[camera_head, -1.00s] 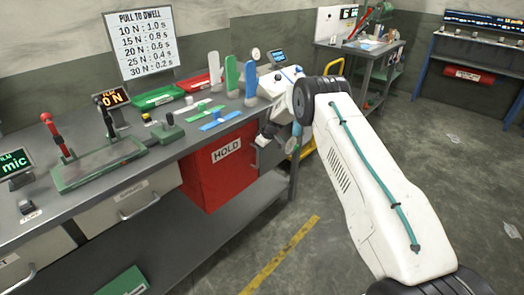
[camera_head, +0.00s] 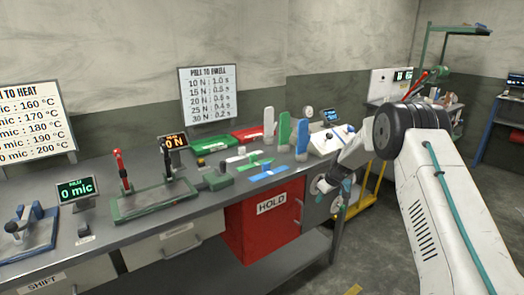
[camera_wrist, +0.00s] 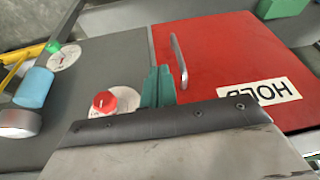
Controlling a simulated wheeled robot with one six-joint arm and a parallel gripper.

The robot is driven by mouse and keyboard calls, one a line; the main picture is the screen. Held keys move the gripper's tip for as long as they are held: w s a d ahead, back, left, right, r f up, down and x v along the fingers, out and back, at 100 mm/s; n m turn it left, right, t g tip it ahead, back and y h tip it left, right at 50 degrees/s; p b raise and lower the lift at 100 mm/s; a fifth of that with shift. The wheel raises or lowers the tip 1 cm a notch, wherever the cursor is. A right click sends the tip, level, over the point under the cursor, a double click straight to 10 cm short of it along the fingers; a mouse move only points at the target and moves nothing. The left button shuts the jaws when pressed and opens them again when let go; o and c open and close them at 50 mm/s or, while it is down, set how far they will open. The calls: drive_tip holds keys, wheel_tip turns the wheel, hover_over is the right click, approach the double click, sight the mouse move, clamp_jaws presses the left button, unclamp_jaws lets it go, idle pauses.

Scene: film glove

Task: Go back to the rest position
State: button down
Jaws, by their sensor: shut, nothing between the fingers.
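My gripper (camera_head: 322,185) hangs in front of the bench's right end, near the grey cabinet front beside the red HOLD door. In the wrist view its teal fingertips (camera_wrist: 157,85) are together, with nothing between them. They appear over the grey front, close to its border with the red door (camera_wrist: 215,50). My white arm comes in from the lower right of the head view and bends at a dark elbow joint.
The red HOLD door (camera_head: 262,228) is under the bench (camera_head: 95,165). A red knob (camera_wrist: 103,101) and a green knob (camera_wrist: 54,47) sit on the grey front. Strips and upright coloured pieces stand on the bench. A yellow cart (camera_head: 368,200) is behind my arm.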

drive_tip(key=s+f+m+g, duration=0.2)
drive_tip(key=s, duration=0.3)
drive_tip(key=s+a+r+m+g+h, duration=0.1)
drive_tip(key=s+a+r+m+g, duration=0.1)
drive_tip(key=s+r, duration=1.05)
drive_tip(key=s+a+r+m+g, duration=0.1)
drive_tip(key=s+a+r+m, duration=0.15)
drive_tip(key=s+r, duration=1.05)
drive_tip(key=s+r+t+h, duration=0.1)
drive_tip(key=s+r, duration=0.2)
drive_tip(key=s, duration=1.1)
drive_tip(key=s+a+r+t, duration=0.1)
drive_tip(key=s+r+t, duration=0.1)
drive_tip(key=s, duration=1.2)
drive_tip(key=shift+s+a+r+h, duration=0.3)
drive_tip(key=shift+r+h, duration=0.1)
drive_tip(key=shift+r, duration=0.3)
drive_tip(key=shift+m, duration=0.25)
